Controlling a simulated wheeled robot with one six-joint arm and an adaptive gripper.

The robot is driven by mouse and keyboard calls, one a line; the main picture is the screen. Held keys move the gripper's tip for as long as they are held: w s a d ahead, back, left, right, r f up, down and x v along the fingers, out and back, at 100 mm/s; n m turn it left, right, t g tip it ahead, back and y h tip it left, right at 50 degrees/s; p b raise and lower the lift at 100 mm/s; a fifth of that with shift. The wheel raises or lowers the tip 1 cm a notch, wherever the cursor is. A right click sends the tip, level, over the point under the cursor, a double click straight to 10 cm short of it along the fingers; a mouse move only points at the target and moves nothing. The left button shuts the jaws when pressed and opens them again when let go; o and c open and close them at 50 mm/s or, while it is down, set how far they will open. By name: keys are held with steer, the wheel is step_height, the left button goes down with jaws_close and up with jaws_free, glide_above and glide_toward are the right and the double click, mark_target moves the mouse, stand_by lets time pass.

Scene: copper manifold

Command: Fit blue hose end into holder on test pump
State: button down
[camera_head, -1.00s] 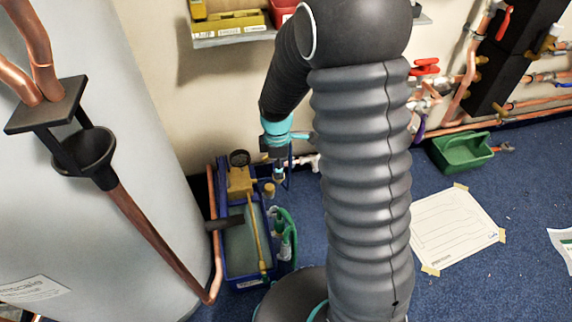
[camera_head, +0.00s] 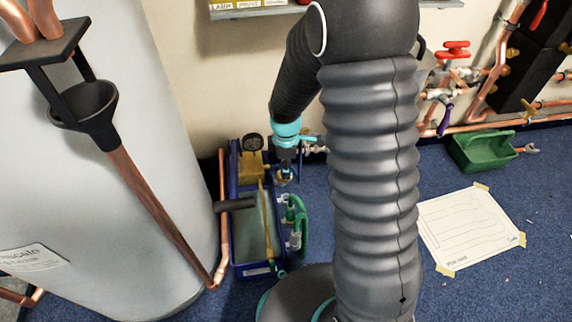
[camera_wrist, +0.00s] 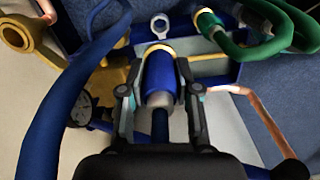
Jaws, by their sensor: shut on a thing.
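The test pump is a blue open tank (camera_head: 234,245) with a pressure gauge (camera_head: 252,142), standing on the floor beside the silver cylinder. My gripper (camera_head: 284,170) is over the pump's right rear side. In the wrist view, my gripper (camera_wrist: 159,88) is shut on the blue hose end (camera_wrist: 158,72), a blue sleeve with a brass-coloured rim and grey lower part. The blue hose (camera_wrist: 85,75) loops down the left of that view. A pale ring (camera_wrist: 160,22), seemingly the holder, shows just beyond the hose end, apart from it in the picture. The depth between them is unclear.
A green hose (camera_head: 302,222) with its fittings hangs on the pump's right side. A black-handled lever (camera_head: 235,204) crosses the tank. A copper pipe (camera_head: 223,215) runs close on the left. A green tray (camera_head: 485,150) and paper sheet (camera_head: 472,228) lie on the floor at right.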

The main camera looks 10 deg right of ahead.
mark_target(286, 182)
steer(key=shift+f+b, duration=2.35)
steer(key=shift+f, duration=1.35)
steer(key=shift+f, duration=0.15)
steer(key=shift+f, duration=1.25)
steer(key=shift+f, duration=0.8)
steer(key=c, duration=0.7)
jaws_free()
steer(key=shift+c, duration=0.2)
step_height(286, 182, up, 12)
steer(key=shift+r, duration=0.1)
